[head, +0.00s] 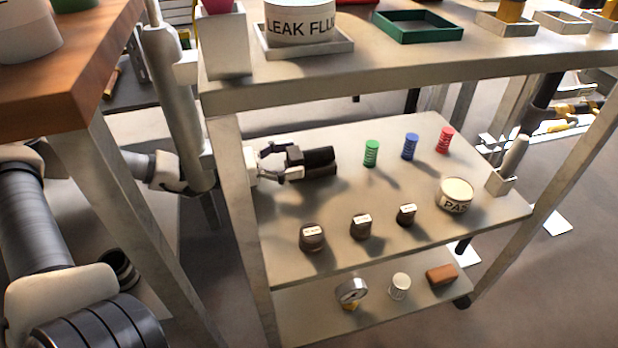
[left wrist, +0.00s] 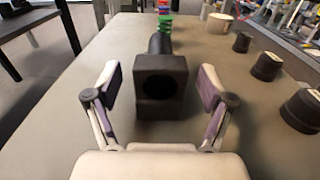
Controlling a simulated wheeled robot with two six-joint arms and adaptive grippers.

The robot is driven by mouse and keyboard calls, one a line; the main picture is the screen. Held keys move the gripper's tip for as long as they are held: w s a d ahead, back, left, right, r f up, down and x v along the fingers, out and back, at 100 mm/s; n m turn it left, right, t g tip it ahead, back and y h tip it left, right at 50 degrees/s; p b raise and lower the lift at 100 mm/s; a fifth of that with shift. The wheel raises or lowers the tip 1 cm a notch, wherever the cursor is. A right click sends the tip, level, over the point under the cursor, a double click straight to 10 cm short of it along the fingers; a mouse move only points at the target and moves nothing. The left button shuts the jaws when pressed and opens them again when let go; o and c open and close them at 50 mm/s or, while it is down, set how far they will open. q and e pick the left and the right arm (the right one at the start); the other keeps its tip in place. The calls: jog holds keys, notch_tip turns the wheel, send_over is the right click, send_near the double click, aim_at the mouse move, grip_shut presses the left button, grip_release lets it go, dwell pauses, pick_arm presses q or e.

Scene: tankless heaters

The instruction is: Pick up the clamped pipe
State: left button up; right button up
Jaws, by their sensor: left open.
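The clamped pipe (head: 318,157) lies on the cart's middle shelf (head: 330,220) toward its left side. It is a dark cylinder with a square black clamp block at its near end. In the left wrist view the block (left wrist: 160,88) faces me with a round hole, and the dark pipe (left wrist: 160,44) runs away behind it. My left gripper (head: 283,162) is open at the block end, low over the shelf. In the left wrist view its fingers stand on either side of the block, with gaps to both sides. My right gripper is not in view.
Green (head: 371,153), blue (head: 410,146) and red (head: 445,140) spools stand beyond the pipe. Three dark labelled weights, the nearest here (head: 312,237), and a paste tin (head: 454,195) stand on the same shelf. The top shelf (head: 400,85) overhangs; a cart leg (head: 238,220) stands close to my arm.

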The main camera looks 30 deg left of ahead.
pick_arm(q)
jog(key=shift+d+r, duration=0.1)
jog(key=shift+r, duration=0.05)
grip_shut()
jog(key=shift+r, duration=0.1)
